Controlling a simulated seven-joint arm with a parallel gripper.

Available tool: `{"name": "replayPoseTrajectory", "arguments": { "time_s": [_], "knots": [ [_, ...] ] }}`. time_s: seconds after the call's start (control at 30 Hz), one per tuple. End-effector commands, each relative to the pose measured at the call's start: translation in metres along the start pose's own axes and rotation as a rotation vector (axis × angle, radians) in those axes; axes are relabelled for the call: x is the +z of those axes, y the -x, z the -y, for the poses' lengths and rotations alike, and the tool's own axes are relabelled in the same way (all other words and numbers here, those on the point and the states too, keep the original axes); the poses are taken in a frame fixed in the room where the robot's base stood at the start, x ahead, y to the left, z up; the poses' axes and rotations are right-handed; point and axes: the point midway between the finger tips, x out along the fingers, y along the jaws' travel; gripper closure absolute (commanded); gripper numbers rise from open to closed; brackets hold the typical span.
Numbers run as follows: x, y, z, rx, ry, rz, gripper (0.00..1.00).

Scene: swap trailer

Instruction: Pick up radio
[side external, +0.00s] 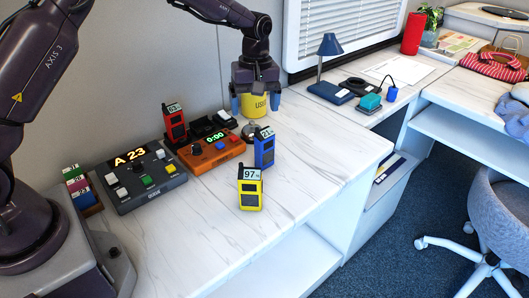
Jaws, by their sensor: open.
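Three small handheld radio-like devices with little screens stand on the white marbled desk (315,140). A yellow one (250,194) reading 97 is nearest the front edge. A blue one (264,152) stands behind it to the right, its screen reading about 21. My gripper (255,104) is open, pointing down at the back of the desk, above and behind the blue device. A yellow labelled container (254,107) shows between its blue-tipped fingers; I cannot tell whether they touch it.
A grey console (140,176) reading A 23 and an orange console (212,152) reading 0:00 sit left of the blue device. A dark holder (208,128) and a round dark knob-like item (250,133) are behind. The desk's right part is clear; its front edge is near the yellow device.

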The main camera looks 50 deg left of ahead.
Motion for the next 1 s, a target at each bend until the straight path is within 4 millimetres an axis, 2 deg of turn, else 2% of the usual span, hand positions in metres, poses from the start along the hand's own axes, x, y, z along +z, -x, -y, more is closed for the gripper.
{"name": "replayPoseTrajectory", "arguments": {
  "time_s": [0.07,0.17,0.37,0.47,0.73,1.0],
  "knots": [
    [-0.009,-0.003,-0.015,0.012,0.134,-0.008,0.15],
    [-0.015,0.012,-0.026,0.048,0.273,-0.018,0.15],
    [-0.014,0.014,-0.027,0.046,0.435,-0.009,0.15],
    [-0.014,0.004,-0.027,0.043,0.454,-0.008,0.15],
    [-0.015,-0.046,-0.029,0.043,0.451,-0.007,0.15],
    [-0.016,-0.067,-0.03,0.045,0.451,-0.009,0.15]
  ]
}}
